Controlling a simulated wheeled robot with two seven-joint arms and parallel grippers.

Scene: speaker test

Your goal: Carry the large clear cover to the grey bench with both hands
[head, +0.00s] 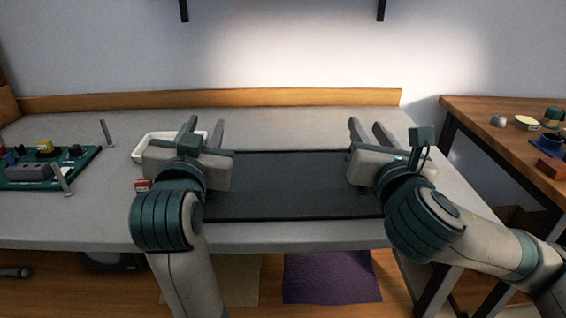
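The grey bench (290,236) spans the view, with a flat dark rectangular panel (290,188) in its middle. I cannot make out a large clear cover anywhere in the head view. My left gripper (202,125) is over the left end of the dark panel, its two fingers apart and pointing to the back of the bench. My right gripper (367,126) is over the right end of the panel, its fingers also apart and pointing back. I see nothing between the fingers of either gripper.
A white tray (139,151) stands partly behind my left gripper, with a small red box (142,186) nearby. A green circuit board (78,158) and metal posts (106,133) are at left. A wooden table (490,118) with small items is at right. A purple mat (330,278) lies below.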

